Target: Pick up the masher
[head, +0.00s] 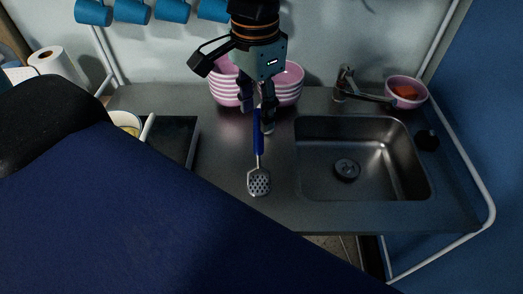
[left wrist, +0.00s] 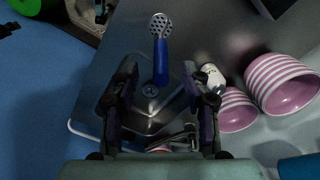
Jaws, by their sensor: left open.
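The masher has a blue handle and a grey perforated head. In the head view the masher (head: 259,181) lies on the grey counter left of the sink, its head toward the near edge and its handle toward the back. My left gripper (head: 257,114) is open above the handle end, with part of the handle hidden behind its fingers. In the left wrist view the masher (left wrist: 161,62) shows between the two open fingers of the left gripper (left wrist: 160,72). I cannot tell the exact gap between fingers and handle. My right gripper is not in view.
Pink striped bowls (head: 287,83) stand behind the gripper. The sink (head: 375,185) with its faucet (head: 346,86) is on the right, and a pink bowl (head: 406,91) is behind it. A white bottle (left wrist: 211,76) stands near one finger. A dark tray (head: 176,137) lies left.

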